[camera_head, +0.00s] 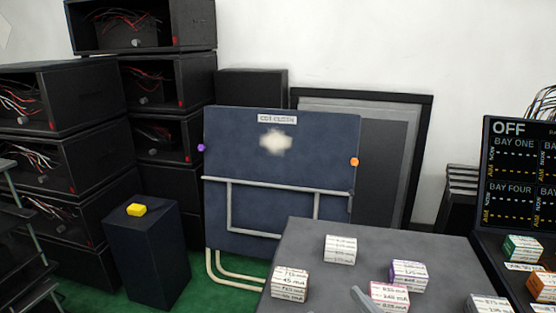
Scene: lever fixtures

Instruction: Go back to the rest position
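Neither of my grippers can be made out in the head view. A dark blue panel (270,215) stands upright in the middle, with a small label (277,119) at its top and a whitish blurred patch (277,142) below it. A purple knob (201,147) is on its left edge and an orange knob (354,162) on its right edge. Pale pipes (229,207) run across it. A pale grey slanted piece (366,299) shows at the bottom edge; I cannot tell what it is.
A grey table (310,240) at the lower right carries several labelled blocks (340,249). A dark board (512,165) reading "OFF" stands at the right. Black boxes with wires (60,95) are stacked at the left.

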